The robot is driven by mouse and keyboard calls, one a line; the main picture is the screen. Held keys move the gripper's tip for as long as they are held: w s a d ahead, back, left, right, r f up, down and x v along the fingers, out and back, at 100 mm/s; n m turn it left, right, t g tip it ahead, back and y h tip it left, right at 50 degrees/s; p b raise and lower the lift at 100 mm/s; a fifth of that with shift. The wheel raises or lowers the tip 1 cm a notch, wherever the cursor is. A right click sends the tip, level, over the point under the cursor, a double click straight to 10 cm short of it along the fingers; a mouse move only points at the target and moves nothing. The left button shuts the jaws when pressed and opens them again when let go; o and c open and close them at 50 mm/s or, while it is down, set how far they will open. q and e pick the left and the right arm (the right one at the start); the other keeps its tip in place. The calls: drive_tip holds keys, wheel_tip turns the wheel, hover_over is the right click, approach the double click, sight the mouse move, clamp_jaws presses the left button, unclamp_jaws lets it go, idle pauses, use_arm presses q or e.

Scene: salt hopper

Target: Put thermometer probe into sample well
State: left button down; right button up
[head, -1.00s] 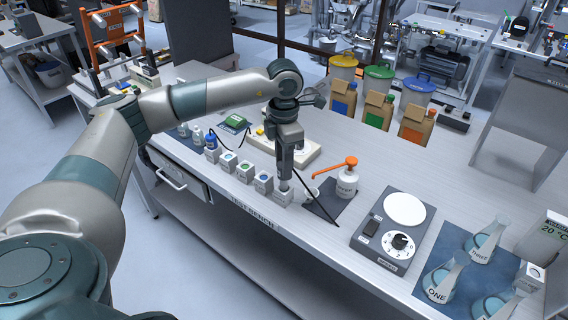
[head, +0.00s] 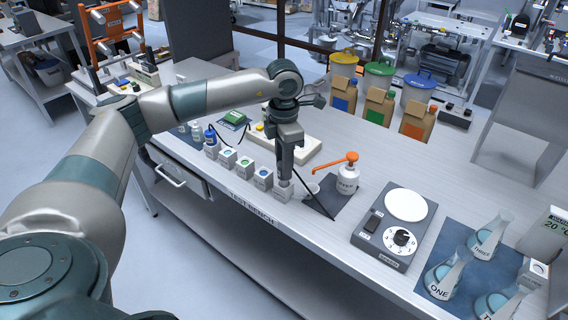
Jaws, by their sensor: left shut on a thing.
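My left gripper (head: 284,182) points straight down at the near edge of the bench. It is shut, with its fingertips at the white block (head: 283,195) at the right end of a row of white blocks. What it holds is mostly hidden. A thin black rod or cable (head: 317,202) slants from beside the gripper down to the right, over the dark mat; I cannot tell whether it is the thermometer probe. The other blocks, such as this one with a blue round top (head: 263,178), stand to the left. I cannot tell which is the sample well. My right gripper is out of view.
A white bottle with an orange pump (head: 347,178) stands right of the gripper, beside a small white dish (head: 312,189). Further right are a grey scale-like device (head: 376,252) and labelled flasks (head: 442,277). A green device (head: 235,118) lies behind the blocks.

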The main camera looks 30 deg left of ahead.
use_arm(q)
drive_tip(key=shift+f+b, duration=1.25)
drive_tip(key=shift+f, duration=0.25)
idle(0.3)
drive_tip(key=c, duration=0.8)
unclamp_jaws()
drive_tip(key=shift+c, duration=0.2)
drive_tip(key=shift+r, duration=0.1)
drive_tip(key=shift+r+p, duration=1.3)
drive_tip(key=shift+r, duration=1.65)
drive_tip(key=shift+r, duration=0.1)
